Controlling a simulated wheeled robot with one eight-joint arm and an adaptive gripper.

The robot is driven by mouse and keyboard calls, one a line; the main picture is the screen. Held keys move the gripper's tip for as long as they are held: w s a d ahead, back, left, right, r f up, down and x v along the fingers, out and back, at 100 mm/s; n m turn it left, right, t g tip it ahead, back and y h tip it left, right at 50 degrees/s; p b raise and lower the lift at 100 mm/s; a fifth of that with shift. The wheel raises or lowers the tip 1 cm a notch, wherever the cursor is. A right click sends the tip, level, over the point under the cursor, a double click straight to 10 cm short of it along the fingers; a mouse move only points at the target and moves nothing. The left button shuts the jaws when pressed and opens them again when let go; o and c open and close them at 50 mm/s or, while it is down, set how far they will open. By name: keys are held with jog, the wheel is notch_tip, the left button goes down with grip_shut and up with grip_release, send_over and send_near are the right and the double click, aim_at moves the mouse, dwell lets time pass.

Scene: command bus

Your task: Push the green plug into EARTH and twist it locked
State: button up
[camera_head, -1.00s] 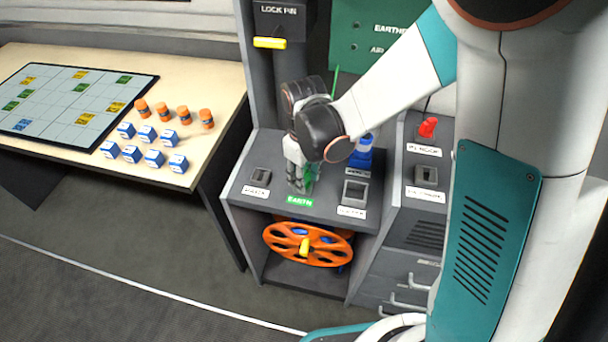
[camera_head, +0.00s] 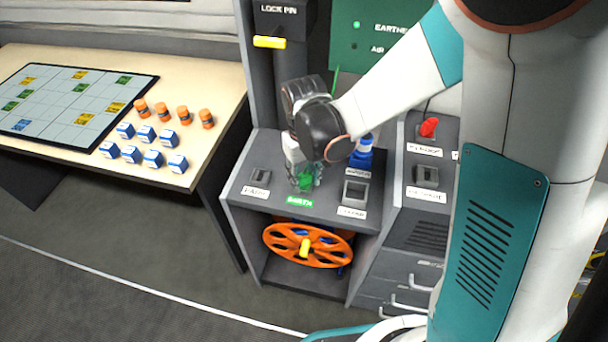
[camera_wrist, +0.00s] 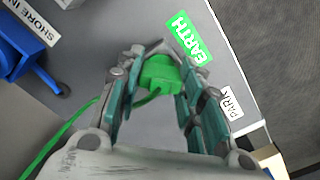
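The green plug (camera_wrist: 160,75) sits at the EARTH socket, behind the green EARTH label (camera_wrist: 190,38). In the head view the plug (camera_head: 305,181) shows among my gripper's fingers, just above the EARTH label (camera_head: 299,202). A green cable (camera_wrist: 65,135) runs from it to the lower left in the wrist view. My gripper (camera_wrist: 165,60) has its fingers spread on both sides of the plug, with thin gaps seeming to show. The socket itself is hidden under the plug. The lamp (camera_head: 357,24) by the EARTHE... lettering glows green.
A blue connector (camera_head: 362,153) stands behind the gripper at right. The PARK socket (camera_head: 260,177) is at left, and another socket (camera_head: 355,192) at right. An orange reel (camera_head: 308,245) sits below. A table (camera_head: 215,85) with small blocks stands left.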

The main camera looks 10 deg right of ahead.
jog(key=o, duration=0.5)
jog(key=shift+r, duration=3.75)
